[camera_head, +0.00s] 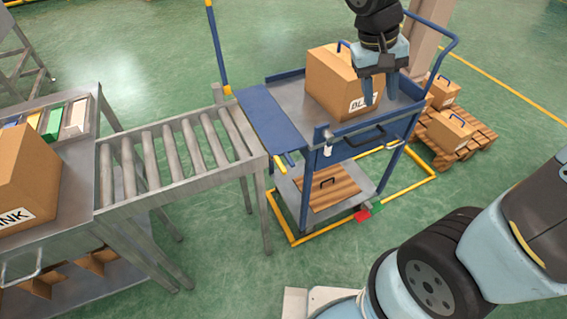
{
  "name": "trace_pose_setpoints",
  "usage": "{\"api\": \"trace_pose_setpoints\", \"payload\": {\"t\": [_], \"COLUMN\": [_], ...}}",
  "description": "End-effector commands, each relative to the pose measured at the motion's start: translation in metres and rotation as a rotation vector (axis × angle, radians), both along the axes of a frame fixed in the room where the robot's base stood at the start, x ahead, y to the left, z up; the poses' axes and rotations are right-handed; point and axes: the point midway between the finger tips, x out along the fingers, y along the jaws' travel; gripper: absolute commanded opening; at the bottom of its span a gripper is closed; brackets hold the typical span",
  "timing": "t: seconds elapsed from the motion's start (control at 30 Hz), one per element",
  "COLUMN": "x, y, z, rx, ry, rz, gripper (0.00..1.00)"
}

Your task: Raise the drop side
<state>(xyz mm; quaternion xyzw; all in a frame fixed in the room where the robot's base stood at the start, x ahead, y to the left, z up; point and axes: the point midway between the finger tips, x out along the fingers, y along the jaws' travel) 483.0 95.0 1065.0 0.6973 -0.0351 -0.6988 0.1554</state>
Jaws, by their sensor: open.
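The blue cart (300,92) stands right of the roller conveyor. Its drop side appears to be the flat blue panel (268,118) at the cart's left end, folded down and reaching toward the rollers. A blue and yellow lever (289,160) shows below the panel's near corner. A cardboard box (330,85) with a partly hidden label stands on the cart deck. My gripper (379,98) is open, fingers pointing down, and overlaps the box's right part in the picture. It is well right of the panel. I cannot tell whether it touches the box.
The roller conveyor (178,150) runs left to a metal table holding another box (22,175). A black handle (366,137) is on the cart's near side. A blue post (216,45) rises behind the panel. A pallet with boxes (455,140) stands right.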

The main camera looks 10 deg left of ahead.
Motion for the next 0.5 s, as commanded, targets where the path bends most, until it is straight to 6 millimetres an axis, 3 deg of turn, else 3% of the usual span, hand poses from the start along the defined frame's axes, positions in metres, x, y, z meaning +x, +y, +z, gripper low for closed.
{"api": "trace_pose_setpoints", "payload": {"t": [0.5], "x": [0.011], "y": [0.102], "z": [-0.099], "rx": [-0.43], "ry": [0.046], "rz": [0.159], "gripper": [0.4]}}
